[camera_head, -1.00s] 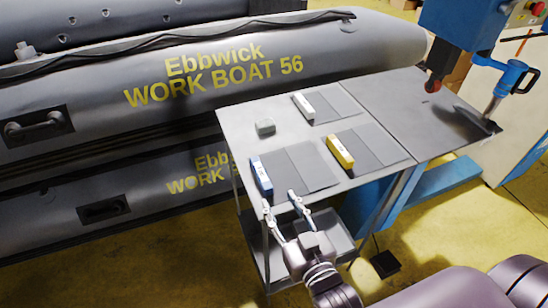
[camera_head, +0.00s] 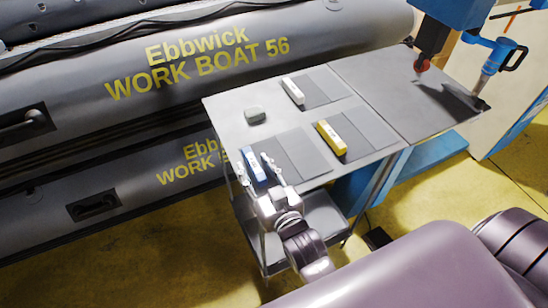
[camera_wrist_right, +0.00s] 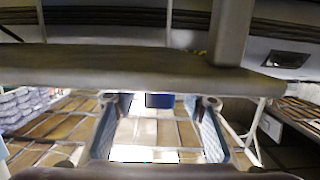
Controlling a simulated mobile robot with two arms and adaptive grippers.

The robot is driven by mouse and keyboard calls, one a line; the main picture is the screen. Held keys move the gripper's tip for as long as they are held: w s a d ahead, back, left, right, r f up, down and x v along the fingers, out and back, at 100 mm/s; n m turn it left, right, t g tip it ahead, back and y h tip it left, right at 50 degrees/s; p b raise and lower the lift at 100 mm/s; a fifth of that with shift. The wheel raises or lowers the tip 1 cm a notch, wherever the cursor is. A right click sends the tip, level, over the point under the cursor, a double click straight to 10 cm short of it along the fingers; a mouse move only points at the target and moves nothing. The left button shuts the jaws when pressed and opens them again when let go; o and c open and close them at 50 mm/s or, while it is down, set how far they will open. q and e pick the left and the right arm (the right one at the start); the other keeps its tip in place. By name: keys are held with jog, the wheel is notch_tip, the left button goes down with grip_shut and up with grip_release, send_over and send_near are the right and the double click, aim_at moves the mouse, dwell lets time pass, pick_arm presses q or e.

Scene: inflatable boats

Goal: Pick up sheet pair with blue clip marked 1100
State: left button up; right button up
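The blue clip (camera_head: 254,167) lies along the left edge of a grey sheet pair (camera_head: 296,155) on the table's near left part. It has a white label, too small to read. My right gripper (camera_head: 257,168) is at the table's near edge, open, with one finger to either side of the blue clip. In the right wrist view the blue clip (camera_wrist_right: 160,100) shows between the fingertips, with a gap on each side. My left gripper is not in view.
The grey table (camera_head: 228,118) also holds a sheet pair with a yellow clip (camera_head: 331,139), one with a white clip (camera_head: 293,91), and a small grey block (camera_head: 255,115). A blue machine (camera_head: 448,22) stands at the right. Grey inflatable boats (camera_head: 75,75) lie behind.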

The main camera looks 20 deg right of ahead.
jog(key=shift+w+f, duration=0.15)
jog(key=shift+w, duration=0.45)
grip_shut()
